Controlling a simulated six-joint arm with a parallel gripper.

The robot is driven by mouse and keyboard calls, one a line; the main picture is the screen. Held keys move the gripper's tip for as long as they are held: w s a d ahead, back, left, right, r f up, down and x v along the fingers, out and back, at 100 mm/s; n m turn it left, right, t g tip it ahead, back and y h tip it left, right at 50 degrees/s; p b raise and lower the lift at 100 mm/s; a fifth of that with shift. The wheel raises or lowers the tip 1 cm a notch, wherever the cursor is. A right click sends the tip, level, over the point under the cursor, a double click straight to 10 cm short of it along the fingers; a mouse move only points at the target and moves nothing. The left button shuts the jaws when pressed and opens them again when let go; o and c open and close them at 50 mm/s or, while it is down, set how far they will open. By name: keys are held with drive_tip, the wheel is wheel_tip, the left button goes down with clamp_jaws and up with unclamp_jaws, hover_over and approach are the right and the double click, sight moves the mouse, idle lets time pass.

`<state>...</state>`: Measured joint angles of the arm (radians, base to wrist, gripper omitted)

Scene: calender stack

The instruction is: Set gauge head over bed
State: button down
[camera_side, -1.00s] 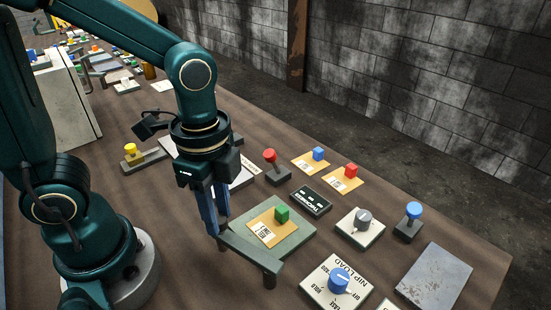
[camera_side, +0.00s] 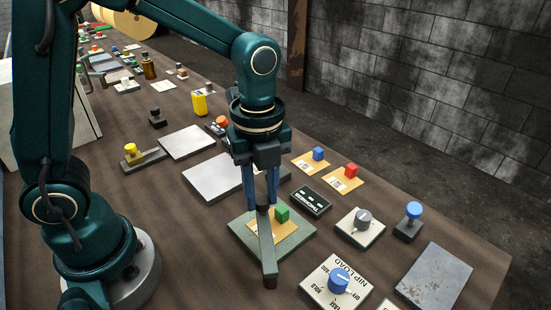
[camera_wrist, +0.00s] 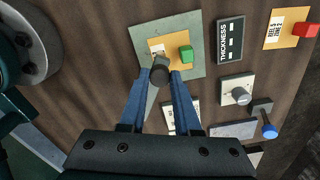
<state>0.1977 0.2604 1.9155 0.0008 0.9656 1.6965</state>
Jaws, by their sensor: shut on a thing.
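The gauge head looks like a grey-green bar (camera_side: 266,250) with a dark round knob (camera_wrist: 160,71) at one end and a short post at its near end. The bed looks like a flat grey-green plate (camera_side: 299,237) bearing an orange card (camera_side: 254,226) and a green block (camera_side: 282,214). My gripper (camera_side: 261,205) is shut on the knob end of the bar, and its blue fingers flank the knob in the wrist view (camera_wrist: 162,78). The bar's knob end lies above the plate, left of the green block; its near end lies past the plate's front corner. Fingers hide part of the bar.
A black thickness display (camera_side: 311,200), a grey knob box (camera_side: 361,227) and the nip load dial (camera_side: 337,284) stand right of the plate. Cards with blue and red (camera_side: 343,178) blocks lie behind. Pale plates (camera_side: 215,178) lie to the left.

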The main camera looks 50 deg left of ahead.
drive_tip(key=shift+w+d+m, duration=0.25)
drive_tip(key=shift+w+m, duration=0.1)
drive_tip(key=shift+m, duration=0.05)
drive_tip(key=c, duration=0.6)
unclamp_jaws()
drive_tip(key=shift+d, duration=0.1)
drive_tip(key=shift+r, duration=0.15)
drive_tip(key=shift+r, duration=2.5)
